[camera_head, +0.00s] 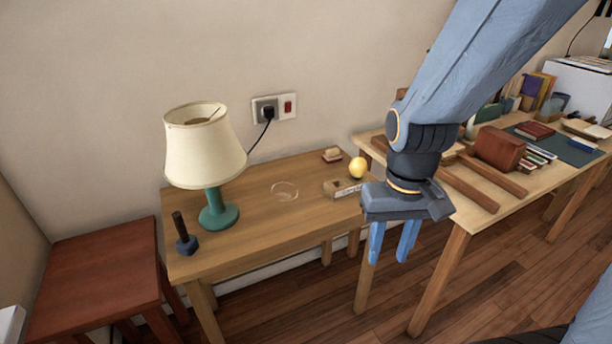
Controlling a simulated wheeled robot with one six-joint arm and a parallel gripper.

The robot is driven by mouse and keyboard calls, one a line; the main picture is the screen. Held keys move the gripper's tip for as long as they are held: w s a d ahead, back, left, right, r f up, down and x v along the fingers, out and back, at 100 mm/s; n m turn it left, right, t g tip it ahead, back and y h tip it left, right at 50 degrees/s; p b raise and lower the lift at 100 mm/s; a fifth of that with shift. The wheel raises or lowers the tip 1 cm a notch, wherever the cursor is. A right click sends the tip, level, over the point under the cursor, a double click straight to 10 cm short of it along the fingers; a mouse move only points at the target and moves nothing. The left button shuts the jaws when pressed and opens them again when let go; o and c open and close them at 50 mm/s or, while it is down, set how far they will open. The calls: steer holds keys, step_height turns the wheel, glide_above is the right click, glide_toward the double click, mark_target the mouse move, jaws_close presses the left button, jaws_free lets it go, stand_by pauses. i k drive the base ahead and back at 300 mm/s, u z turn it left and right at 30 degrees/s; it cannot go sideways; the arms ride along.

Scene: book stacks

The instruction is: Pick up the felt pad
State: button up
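I cannot make out for sure which thing is the felt pad. Two small flat pieces lie on the small wooden table (250,222). One is a pale block with a reddish-brown part (332,155) near the back edge. The other is a tan block with a whitish strip (340,188) near the right end, close to a yellow ball (358,167). My gripper (393,243) points down in front of the table's right end, to the right of these pieces. Its two blue fingers are apart with nothing between them.
A cream-shaded lamp (205,150) with a green base, a dark upright tool (184,235) and a clear round dish (284,190) stand on the small table. A red-brown stool (95,270) is at left. A longer table (440,205) with books is at right.

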mark_target(332, 156)
steer(key=u, duration=0.1)
steer(key=i, duration=1.25)
steer(key=z, duration=0.55)
